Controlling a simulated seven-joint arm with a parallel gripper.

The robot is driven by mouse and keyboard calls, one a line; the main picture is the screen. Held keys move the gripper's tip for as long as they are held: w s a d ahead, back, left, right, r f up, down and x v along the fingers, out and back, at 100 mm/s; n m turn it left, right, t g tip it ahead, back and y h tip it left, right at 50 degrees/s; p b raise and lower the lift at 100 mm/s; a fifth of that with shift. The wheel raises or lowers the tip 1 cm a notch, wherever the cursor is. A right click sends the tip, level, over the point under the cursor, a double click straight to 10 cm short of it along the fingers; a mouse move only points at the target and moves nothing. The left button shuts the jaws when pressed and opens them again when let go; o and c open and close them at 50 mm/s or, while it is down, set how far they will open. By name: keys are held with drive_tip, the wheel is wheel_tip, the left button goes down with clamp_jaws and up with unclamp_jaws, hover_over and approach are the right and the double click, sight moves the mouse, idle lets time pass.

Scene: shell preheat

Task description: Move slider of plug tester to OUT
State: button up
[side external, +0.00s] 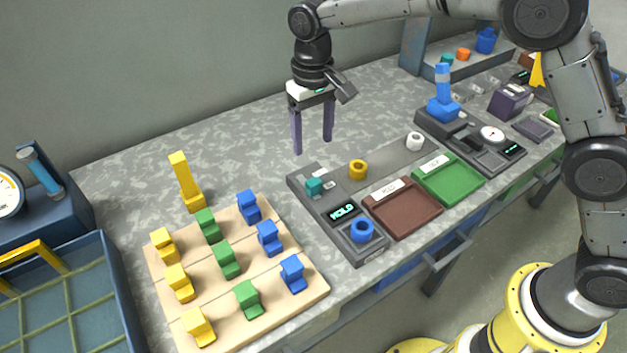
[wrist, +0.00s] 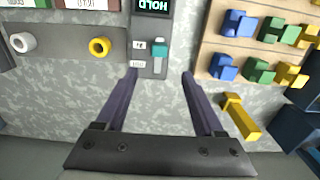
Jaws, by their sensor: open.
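The plug tester (side external: 340,215) is a dark grey box on the bench. Its display (side external: 343,211) reads HOLD, and a blue ring-shaped plug (side external: 362,231) sits at its front end. Its teal slider (side external: 313,187) stands near the back end; it also shows in the wrist view (wrist: 159,51), beside the upper of two small white labels (wrist: 138,64). The label text is too small to read surely. My gripper (side external: 313,146) is open and empty, above and behind the tester. In the wrist view its fingertips (wrist: 160,73) flank the line of the slider, apart from it.
Bench behind is clear.

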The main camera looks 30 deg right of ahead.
sight(313, 181)
wheel_tip(313, 181, down, 13)
idle(0.4)
drive_tip(key=shift+c, duration=0.3)
clamp_jaws()
drive_tip(key=shift+r, duration=0.1)
idle(1.0)
